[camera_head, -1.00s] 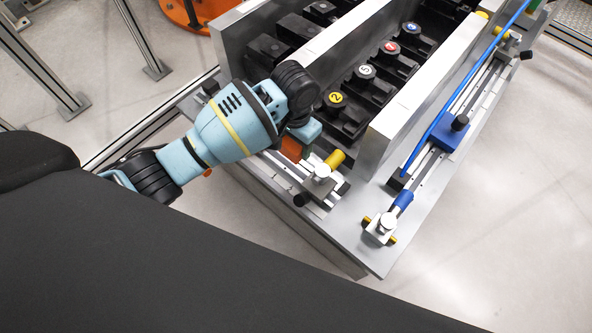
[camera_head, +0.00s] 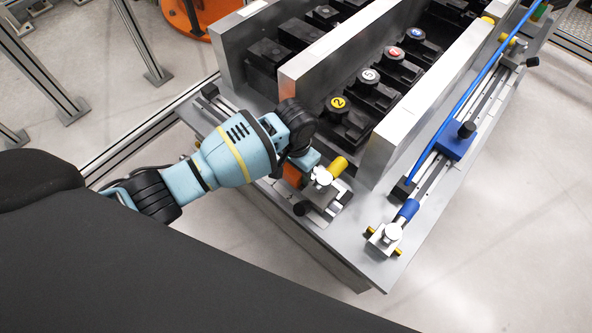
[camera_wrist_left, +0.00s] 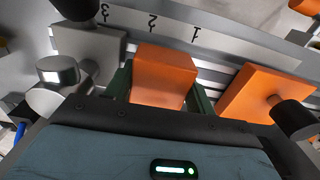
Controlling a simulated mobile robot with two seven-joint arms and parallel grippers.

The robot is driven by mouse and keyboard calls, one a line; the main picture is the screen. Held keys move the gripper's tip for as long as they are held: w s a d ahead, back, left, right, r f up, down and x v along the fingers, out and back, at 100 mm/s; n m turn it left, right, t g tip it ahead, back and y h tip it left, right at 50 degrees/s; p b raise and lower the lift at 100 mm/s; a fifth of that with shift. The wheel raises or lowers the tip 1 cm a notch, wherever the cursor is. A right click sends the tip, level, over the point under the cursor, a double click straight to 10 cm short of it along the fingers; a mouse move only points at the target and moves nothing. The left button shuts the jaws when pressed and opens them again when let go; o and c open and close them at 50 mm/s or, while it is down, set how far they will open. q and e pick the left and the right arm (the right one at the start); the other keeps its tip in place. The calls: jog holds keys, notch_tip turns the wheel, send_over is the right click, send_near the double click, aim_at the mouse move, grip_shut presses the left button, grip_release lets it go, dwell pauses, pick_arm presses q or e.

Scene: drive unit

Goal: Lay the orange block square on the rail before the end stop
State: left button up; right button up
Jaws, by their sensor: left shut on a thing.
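The orange block (camera_wrist_left: 163,72) is between the green fingers of my left gripper (camera_wrist_left: 160,90), which is shut on it. A small part of the block (camera_head: 291,175) shows below the gripper (camera_head: 304,165) in the head view. The grey end stop (camera_wrist_left: 90,45) with a silver knob is just left of the block in the wrist view; it also shows in the head view (camera_head: 322,180). The rail (camera_wrist_left: 222,72) runs behind the block. I cannot tell whether the block's underside touches it. My right gripper is out of view.
An orange carriage (camera_wrist_left: 262,92) with a black knob is close on the block's right in the wrist view. A yellow cylinder (camera_head: 339,166) sits by the end stop. A grey wall (camera_head: 335,50) and black numbered modules stand behind. A second rail carries a blue carriage (camera_head: 456,140).

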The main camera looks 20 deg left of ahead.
pick_arm(q)
jog(key=shift+f, duration=0.6)
jog(key=shift+r, duration=0.1)
jog(key=shift+f, duration=0.25)
jog(key=o, duration=1)
